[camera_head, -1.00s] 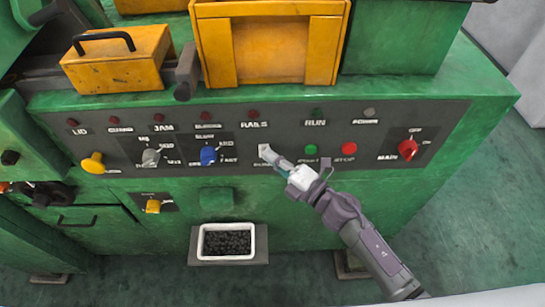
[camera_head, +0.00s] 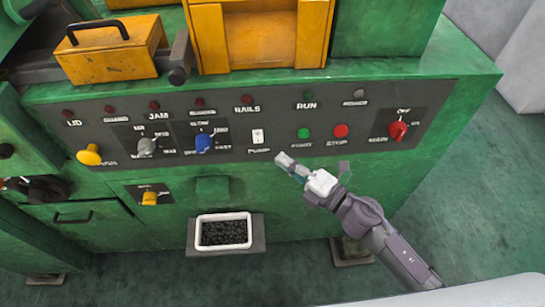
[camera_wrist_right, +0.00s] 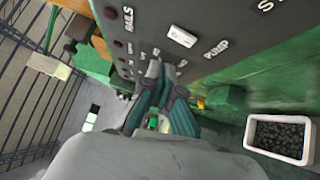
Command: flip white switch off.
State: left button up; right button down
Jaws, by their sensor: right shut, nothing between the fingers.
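The white switch (camera_head: 257,136) is a small upright rocker on the dark control panel, above the label PUMP. It also shows in the right wrist view (camera_wrist_right: 182,37), just beyond my fingertips. My right gripper (camera_head: 281,160) is shut and empty, below and to the right of the switch, apart from it. In the right wrist view the closed fingertips (camera_wrist_right: 156,68) show below and left of the switch. My left gripper is not in view.
Near the switch sit a blue knob (camera_head: 205,143), a green START button (camera_head: 303,133) and a red STOP button (camera_head: 340,130). A red MAIN knob (camera_head: 397,130) is farther right. A white tray of dark pieces (camera_head: 224,217) juts out below the panel.

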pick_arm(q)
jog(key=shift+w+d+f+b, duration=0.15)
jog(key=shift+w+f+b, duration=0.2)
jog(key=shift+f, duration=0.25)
pick_arm(e)
jog(key=s+d, duration=0.3)
jog(key=shift+s+r, duration=0.35)
